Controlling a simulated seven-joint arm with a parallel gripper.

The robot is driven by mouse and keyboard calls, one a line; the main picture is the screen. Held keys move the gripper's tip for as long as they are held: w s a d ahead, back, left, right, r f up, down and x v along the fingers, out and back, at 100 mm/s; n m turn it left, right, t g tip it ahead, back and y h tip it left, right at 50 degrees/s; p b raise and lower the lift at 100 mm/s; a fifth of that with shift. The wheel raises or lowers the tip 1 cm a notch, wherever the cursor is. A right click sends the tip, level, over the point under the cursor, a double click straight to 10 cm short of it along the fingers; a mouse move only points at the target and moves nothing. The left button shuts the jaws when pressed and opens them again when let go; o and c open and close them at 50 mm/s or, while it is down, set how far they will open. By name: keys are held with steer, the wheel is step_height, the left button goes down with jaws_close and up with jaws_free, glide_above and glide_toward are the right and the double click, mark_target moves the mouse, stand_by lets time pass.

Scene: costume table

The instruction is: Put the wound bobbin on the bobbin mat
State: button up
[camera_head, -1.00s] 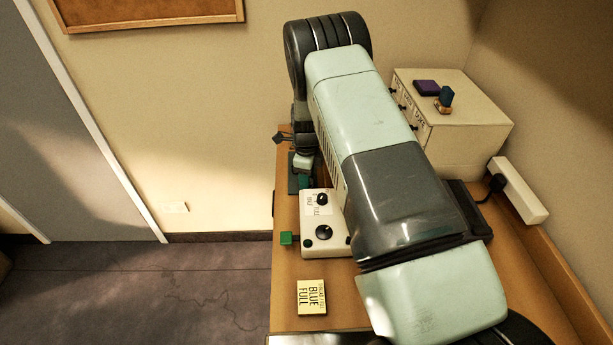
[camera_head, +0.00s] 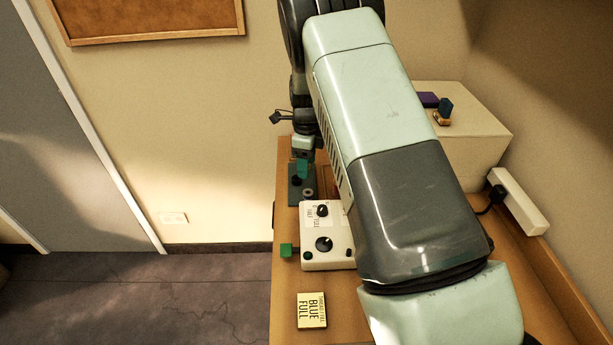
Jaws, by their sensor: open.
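My gripper (camera_head: 302,163) hangs at the back left of the table, pointing down, open. Its teal fingertips are small in view, and they are just above a dark green mat (camera_head: 294,196), which looks like the bobbin mat. A small dark shape (camera_head: 298,181) shows on the mat below the fingertips; I cannot tell whether it is the wound bobbin. A small pale ring-shaped piece (camera_head: 308,193) sits beside the mat's right part, behind the white control box (camera_head: 327,250). My arm hides much of the table to the right.
A yellow card (camera_head: 311,310) reading "BLUE FULL" lies in front. A cream drawer cabinet (camera_head: 470,150) carries a purple item (camera_head: 428,99) and a small dark blue one (camera_head: 445,106). A power strip (camera_head: 518,202) lies right.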

steer(key=s+d+r+n+t, duration=0.15)
steer(key=s+r+n, duration=0.35)
steer(key=r, duration=0.8)
steer(key=s+d+r+n+t, duration=0.15)
steer(key=s+r+n, duration=0.35)
steer(key=r, duration=0.8)
steer(key=s+d+r+n+t, duration=0.1)
steer(key=s+n, duration=0.5)
steer(key=s, duration=0.7)
steer(key=s+d+r+n+t, duration=0.1)
steer(key=s+d+r+n, duration=0.3)
steer(key=s, duration=0.9)
steer(key=shift+s+r+n+t, duration=0.3)
steer(key=shift+s+r+n, duration=0.1)
steer(key=shift+r+n, duration=0.6)
